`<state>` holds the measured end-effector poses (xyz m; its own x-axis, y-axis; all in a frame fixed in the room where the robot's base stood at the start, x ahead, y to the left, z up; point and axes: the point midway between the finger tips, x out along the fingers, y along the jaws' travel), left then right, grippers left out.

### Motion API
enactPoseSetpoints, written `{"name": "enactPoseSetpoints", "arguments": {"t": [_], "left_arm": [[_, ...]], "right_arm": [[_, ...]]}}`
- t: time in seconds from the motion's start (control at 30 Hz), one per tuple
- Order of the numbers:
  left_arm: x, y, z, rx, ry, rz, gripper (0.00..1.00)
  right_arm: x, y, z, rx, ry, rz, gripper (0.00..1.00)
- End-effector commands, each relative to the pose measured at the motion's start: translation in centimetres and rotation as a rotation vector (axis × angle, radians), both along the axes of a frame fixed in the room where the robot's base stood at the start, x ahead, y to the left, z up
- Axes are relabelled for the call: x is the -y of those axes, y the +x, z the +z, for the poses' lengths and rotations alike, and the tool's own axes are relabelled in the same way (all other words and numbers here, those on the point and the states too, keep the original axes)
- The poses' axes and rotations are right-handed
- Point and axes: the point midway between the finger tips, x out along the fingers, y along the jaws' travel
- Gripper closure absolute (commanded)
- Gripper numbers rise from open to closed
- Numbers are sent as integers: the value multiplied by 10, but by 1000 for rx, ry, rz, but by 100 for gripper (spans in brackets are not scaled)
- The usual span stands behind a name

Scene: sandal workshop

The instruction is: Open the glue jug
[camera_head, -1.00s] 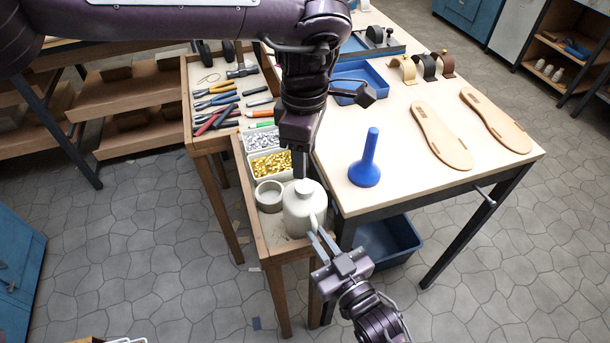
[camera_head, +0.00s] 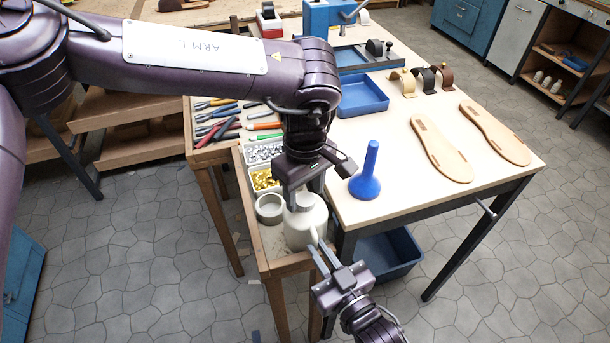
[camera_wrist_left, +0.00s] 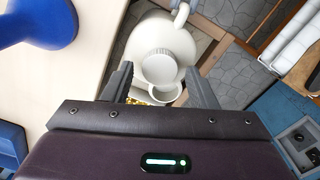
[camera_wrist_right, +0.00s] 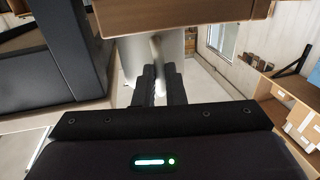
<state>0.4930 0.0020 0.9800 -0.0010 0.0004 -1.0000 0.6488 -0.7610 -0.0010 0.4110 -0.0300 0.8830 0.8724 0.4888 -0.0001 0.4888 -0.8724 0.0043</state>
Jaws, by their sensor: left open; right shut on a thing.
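The cream glue jug (camera_head: 304,232) stands upright on the small wooden side bench (camera_head: 268,262). Its ribbed cap (camera_wrist_left: 160,66) is on top and shows between the open fingers of my left gripper (camera_wrist_left: 158,78). In the head view my left gripper (camera_head: 304,200) points down over the jug's top and partly hides the cap. I cannot tell whether the fingers touch it. My right gripper (camera_head: 319,250) is shut on the jug's handle (camera_wrist_left: 181,13) at the near side. The right wrist view shows the fingers close together on the handle (camera_wrist_right: 157,48).
A grey round cup (camera_head: 269,208) stands beside the jug, with trays of silver (camera_head: 262,152) and gold pieces (camera_head: 264,179) behind. The blue funnel-shaped tool (camera_head: 366,182) stands on the worktable near its edge. A blue bin (camera_head: 390,258) sits below.

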Motion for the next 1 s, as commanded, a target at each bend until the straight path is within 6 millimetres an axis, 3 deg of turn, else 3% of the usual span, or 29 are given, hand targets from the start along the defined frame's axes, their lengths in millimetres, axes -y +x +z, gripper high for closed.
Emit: {"name": "enactPoseSetpoints", "arguments": {"t": [0.4,0.73,0.87,1.0], "left_arm": [[0,0,-9,1,1,1,49],[0,0,-9,0,0,1,92],[0,0,-9,0,0,21,93],[1,-1,-10,-3,-2,209,93]], "right_arm": [[0,0,0,0,0,0,100],[0,0,0,0,0,0,100],[0,0,0,0,0,0,100],[0,0,0,0,0,0,100]]}}
